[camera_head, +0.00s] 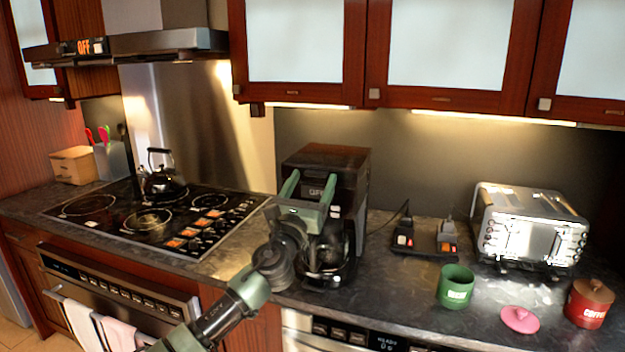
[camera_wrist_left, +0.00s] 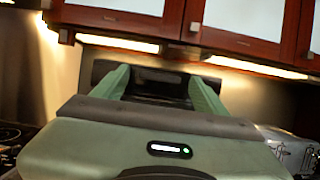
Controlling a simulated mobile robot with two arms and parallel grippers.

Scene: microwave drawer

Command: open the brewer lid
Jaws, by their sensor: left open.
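The dark brewer (camera_head: 361,225) stands on the counter, right of the stove. Its lid (camera_head: 327,157) is at the top and looks closed. My left gripper (camera_head: 308,182) is in front of the brewer, its two green fingers open and pointing up toward the lid's front. In the left wrist view the dark top of the brewer (camera_wrist_left: 150,82) shows between and beyond the spread fingers of my left gripper (camera_wrist_left: 160,76). Nothing is held. My gripper and wrist hide part of the brewer's front. Whether a finger touches it cannot be told. My right gripper is not in view.
Upper cabinets (camera_head: 440,100) hang above the brewer. A kettle (camera_head: 163,180) stands on the stove at left. A toaster (camera_head: 530,228), a green cup (camera_head: 456,286), a pink lid (camera_head: 520,320) and a red canister (camera_head: 589,303) are at right.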

